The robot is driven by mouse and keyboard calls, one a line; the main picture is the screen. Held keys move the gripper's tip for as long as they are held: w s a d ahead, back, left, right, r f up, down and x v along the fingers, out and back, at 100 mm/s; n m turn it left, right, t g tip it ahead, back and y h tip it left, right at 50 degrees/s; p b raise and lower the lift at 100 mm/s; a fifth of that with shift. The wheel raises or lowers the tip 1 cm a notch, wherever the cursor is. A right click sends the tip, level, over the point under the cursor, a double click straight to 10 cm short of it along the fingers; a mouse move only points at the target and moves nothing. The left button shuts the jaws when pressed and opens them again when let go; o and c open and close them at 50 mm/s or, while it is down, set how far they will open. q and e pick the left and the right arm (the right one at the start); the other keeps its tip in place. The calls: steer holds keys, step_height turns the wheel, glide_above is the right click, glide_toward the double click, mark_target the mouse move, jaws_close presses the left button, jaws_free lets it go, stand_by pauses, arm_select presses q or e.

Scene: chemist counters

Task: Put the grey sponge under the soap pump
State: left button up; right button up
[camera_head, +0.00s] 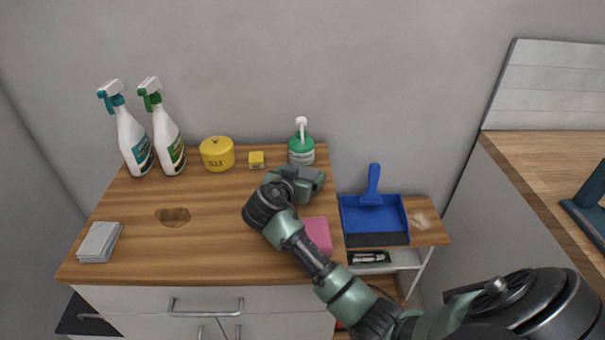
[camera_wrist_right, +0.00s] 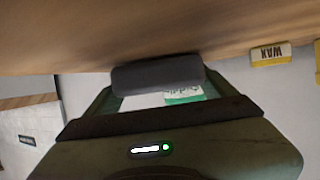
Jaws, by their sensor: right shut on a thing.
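The soap pump (camera_head: 301,149), a green bottle with a white top, stands at the back right of the wooden counter. Its green and white label also shows between my fingers in the right wrist view (camera_wrist_right: 184,96). My right gripper (camera_head: 303,181) is low over the counter, just in front of the pump. It is shut on the grey sponge (camera_wrist_right: 157,74), a dark block across the fingertips, close to the counter top. In the head view the gripper hides the sponge. I cannot tell whether the sponge touches the pump. My left gripper is not in view.
A yellow tin (camera_head: 217,154), a small yellow box (camera_head: 256,160) and two spray bottles (camera_head: 134,143) stand left along the back. A pink block (camera_head: 317,234) lies beneath my forearm. Grey cloths (camera_head: 99,242) lie front left. A blue dustpan (camera_head: 374,216) lies right; mid-counter is clear around a brown stain (camera_head: 173,216).

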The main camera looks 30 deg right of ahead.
steer(key=o, duration=1.1)
steer(key=shift+d+f, duration=0.2)
steer(key=shift+f, duration=0.05)
steer(key=shift+o, duration=0.2)
steer(key=shift+r, duration=0.25)
steer(key=shift+a+r, duration=0.1)
steer(key=shift+a, duration=0.15)
steer(key=v, duration=1.1)
steer(key=shift+s+a+r+b, duration=0.15)
steer(key=shift+s+r+b, duration=0.1)
steer(key=shift+b, duration=0.1)
